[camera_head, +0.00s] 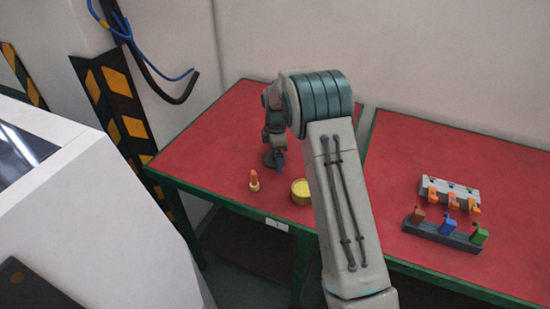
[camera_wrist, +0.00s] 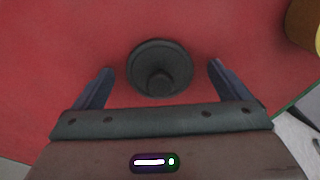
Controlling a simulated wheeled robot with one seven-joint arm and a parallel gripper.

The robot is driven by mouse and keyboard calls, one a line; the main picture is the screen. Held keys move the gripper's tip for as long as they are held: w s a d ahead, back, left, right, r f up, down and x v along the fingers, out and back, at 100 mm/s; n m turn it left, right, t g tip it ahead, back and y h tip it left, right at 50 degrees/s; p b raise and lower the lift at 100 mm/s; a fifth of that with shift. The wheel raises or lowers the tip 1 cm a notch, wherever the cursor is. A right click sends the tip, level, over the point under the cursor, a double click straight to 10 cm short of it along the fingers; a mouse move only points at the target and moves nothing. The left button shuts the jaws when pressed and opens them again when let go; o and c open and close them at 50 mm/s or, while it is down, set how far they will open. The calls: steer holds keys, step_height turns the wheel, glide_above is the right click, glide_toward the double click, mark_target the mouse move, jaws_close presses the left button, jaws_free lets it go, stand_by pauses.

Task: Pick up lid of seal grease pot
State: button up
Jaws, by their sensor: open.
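The lid (camera_wrist: 158,60) is a dark grey disc with a round knob, lying on the red table top. In the wrist view it sits between and slightly beyond the two fingertips of my gripper (camera_wrist: 160,76), with red table visible on both sides of it. My gripper is open and empty. In the head view my gripper (camera_head: 275,145) points down over the lid (camera_head: 273,163), which it partly hides. The seal grease pot (camera_head: 301,191), with yellow contents showing at its open top, stands to the right and nearer. Its edge shows in the wrist view (camera_wrist: 302,24).
A small orange-tipped bottle (camera_head: 254,181) stands left of the pot, near the table's green front edge. On the right table (camera_head: 430,150) are a grey rack (camera_head: 450,189) and a dark holder with coloured pieces (camera_head: 440,233). A white machine (camera_head: 90,220) stands at left.

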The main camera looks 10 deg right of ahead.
steer(key=shift+f, duration=0.1)
steer(key=c, duration=1)
